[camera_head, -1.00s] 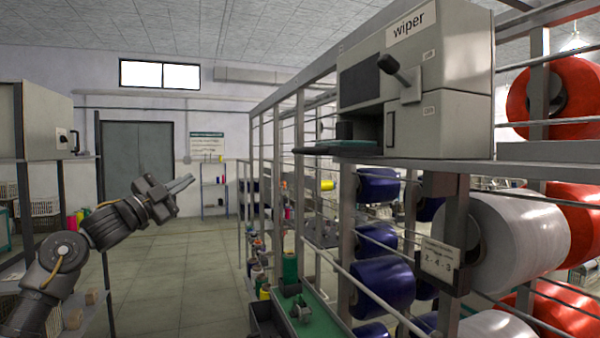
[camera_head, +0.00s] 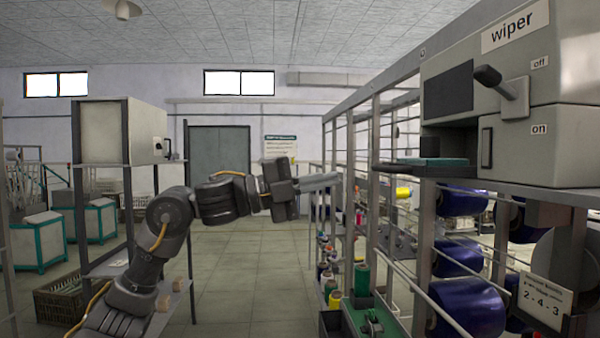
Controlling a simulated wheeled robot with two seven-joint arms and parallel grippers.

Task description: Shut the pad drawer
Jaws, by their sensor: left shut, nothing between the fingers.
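The grey wiper box (camera_head: 565,130) stands on the rack's shelf at the upper right. Its pad drawer (camera_head: 428,168), a thin tray with a teal pad on top, sticks out to the left from the opening low in the box. My left gripper (camera_head: 334,178) is shut and empty. It points right, to the left of the drawer and slightly lower in the picture, with a clear gap between them. My right gripper is not in view.
A lever (camera_head: 500,82) juts from the box's front, beside labels "off" and "on". Rack posts and rails with blue thread spools (camera_head: 468,305) stand below the drawer. A shelf with a beige box (camera_head: 120,132) is at left. The aisle floor (camera_head: 240,270) is clear.

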